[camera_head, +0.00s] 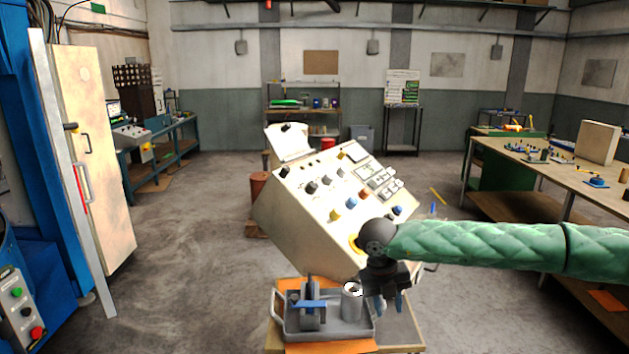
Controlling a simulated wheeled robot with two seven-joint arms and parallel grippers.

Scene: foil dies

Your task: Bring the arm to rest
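My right arm, in a green quilted sleeve, reaches in from the right edge of the head view. Its dark gripper (386,300) points down at the right side of a grey metal tray (290,333). The gripper is beside a grey metal cylinder (351,303) in the tray. I cannot tell whether it touches the cylinder or whether its fingers are apart. A grey tool with a blue part (310,305) stands in the tray's left half. My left gripper is not in view.
A cream control console (300,215) with knobs stands right behind the tray. A workbench (515,160) is at the right. A cream cabinet door (95,150) and blue machine (20,110) are at the left. The floor (190,260) between cabinet and console is open.

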